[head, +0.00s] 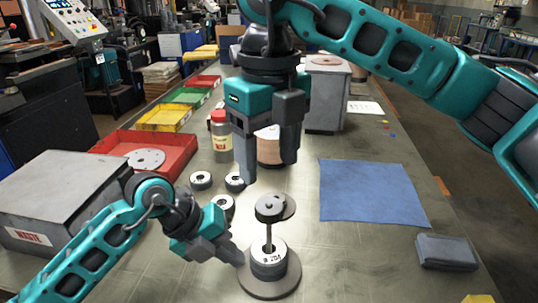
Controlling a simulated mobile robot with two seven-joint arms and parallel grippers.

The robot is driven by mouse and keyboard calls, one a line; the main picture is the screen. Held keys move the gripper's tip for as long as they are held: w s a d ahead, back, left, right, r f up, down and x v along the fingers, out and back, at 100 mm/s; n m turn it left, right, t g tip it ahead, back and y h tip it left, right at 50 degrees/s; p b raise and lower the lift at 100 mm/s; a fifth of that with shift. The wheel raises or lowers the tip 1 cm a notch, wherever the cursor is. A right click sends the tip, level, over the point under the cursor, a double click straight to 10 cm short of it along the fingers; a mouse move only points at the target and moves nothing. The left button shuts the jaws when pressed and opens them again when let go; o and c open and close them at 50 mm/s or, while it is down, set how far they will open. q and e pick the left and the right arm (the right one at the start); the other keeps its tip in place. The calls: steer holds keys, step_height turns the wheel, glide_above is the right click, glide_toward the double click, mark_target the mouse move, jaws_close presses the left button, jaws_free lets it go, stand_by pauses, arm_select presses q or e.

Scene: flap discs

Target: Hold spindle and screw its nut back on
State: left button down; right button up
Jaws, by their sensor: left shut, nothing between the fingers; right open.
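The spindle stands upright on a round grey base (286,287) at the lower middle of the head view. A short stack of flap discs (268,262) sits low on its thin rod (268,235). A dark round piece (268,208) is at the top of the rod; I cannot tell whether it is the nut or whether it is threaded on. My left gripper (236,257) is shut and empty, low beside the stack's left side; I cannot tell whether it touches the spindle. My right gripper (268,166) is open and empty, pointing down above the rod's top.
Several loose flap discs (201,180) lie left of the spindle. A red-capped bottle (222,140) stands behind them. Red (180,165), yellow and green bins line the left, behind a grey waste box (60,190). A blue cloth (370,192) and grey folded cloth (445,250) lie right.

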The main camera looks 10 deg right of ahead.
arm_select(q)
steer(key=shift+r+p, duration=2.15)
steer(key=shift+r, duration=0.4)
